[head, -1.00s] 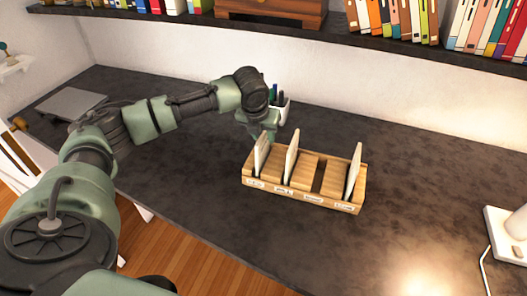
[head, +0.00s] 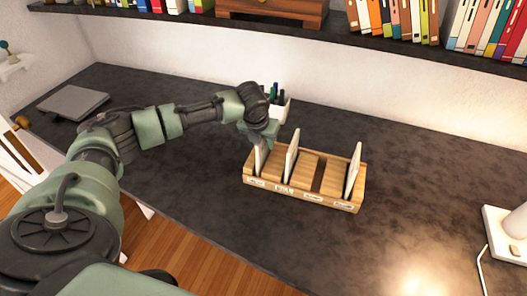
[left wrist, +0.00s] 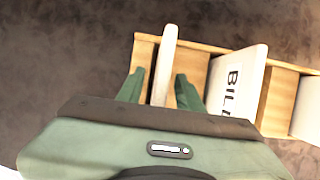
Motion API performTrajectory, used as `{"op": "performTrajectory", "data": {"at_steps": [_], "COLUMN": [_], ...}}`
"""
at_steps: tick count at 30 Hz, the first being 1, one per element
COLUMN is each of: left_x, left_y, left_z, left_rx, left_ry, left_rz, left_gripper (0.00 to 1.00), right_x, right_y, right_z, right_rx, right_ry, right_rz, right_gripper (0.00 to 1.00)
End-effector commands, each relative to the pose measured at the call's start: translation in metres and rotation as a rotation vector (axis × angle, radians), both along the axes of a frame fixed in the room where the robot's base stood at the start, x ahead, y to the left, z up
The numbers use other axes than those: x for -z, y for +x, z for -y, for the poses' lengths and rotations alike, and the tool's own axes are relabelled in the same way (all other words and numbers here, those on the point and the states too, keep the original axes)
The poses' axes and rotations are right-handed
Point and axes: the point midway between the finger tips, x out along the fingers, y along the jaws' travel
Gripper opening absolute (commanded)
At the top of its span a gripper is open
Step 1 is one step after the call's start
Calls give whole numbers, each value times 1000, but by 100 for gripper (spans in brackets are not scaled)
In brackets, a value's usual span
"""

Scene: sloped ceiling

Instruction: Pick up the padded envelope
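A thick, pale, plain envelope, which looks like the padded envelope (head: 258,164), stands upright in the leftmost slot of a wooden letter sorter (head: 303,196). In the left wrist view the envelope (left wrist: 164,62) shows edge-on between my fingers. My left gripper (head: 263,138) is over this envelope from above and hides its upper part in the head view. In the left wrist view my left gripper (left wrist: 160,92) is open, one finger on each side of the envelope. A gap shows on the left side; the right finger is very close to it. My right gripper is not in view.
A white envelope marked "BILL" (left wrist: 238,80) stands in the neighbouring slot, close to my right finger. Another pale envelope (head: 353,170) stands near the sorter's right end. A pen cup (head: 281,106) is just behind my gripper.

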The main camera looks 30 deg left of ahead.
Motion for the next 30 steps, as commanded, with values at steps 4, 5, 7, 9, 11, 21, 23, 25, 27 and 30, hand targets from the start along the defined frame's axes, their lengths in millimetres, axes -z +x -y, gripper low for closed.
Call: {"op": "performTrajectory", "data": {"at_steps": [4,5,7,9,11,21,23,25,27,30], "left_x": [1,1,2,2,3,3,3,3,3,3], "left_y": [0,0,0,0,0,0,0,0,0,0], "left_z": [0,0,0,1,1,0,0,0,0,0], "left_rx": [0,0,0,0,0,0,0,0,0,0], "left_ry": [-1,-1,-1,-1,-1,-1,-1,-1,-1,-1], "left_rz": [0,0,0,-1,0,0,0,0,0,0], "left_gripper": [36,36,36,36,36,3,0,0,0,0], "right_x": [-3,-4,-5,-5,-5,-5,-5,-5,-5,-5], "right_y": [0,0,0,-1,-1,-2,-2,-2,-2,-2], "right_z": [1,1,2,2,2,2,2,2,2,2], "right_rx": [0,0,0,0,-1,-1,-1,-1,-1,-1], "right_ry": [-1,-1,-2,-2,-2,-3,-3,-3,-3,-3], "right_rz": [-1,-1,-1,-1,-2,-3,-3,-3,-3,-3], "right_gripper": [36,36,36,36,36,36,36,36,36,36]}}
